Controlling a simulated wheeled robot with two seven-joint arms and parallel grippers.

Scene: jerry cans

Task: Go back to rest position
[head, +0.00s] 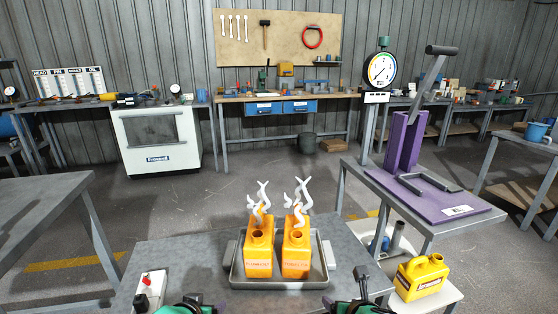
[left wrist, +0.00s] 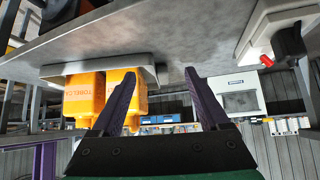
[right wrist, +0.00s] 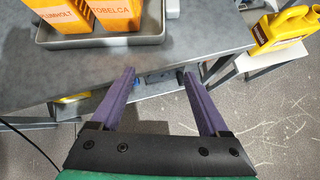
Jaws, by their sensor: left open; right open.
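Two orange jerry cans stand upright side by side in a grey metal tray (head: 236,278), the left can (head: 259,256) and the right can (head: 296,256). White wavy shapes rise above them. My left gripper (left wrist: 160,82) is open and empty, with purple fingers apart; its view shows the cans and tray upside down. In the head view, only green and dark parts of it show at the bottom edge, left of the tray. My right gripper (right wrist: 159,72) is open and empty, near the table's front edge, right of the tray. Its fingertips are hidden in the head view.
The tray is on a grey table (head: 190,262). A control box with a red switch (head: 148,283) is at its left. A yellow jerry can (head: 421,277) stands on a lower shelf at right. A purple press (head: 405,145) stands on the bench behind. Open floor lies beyond.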

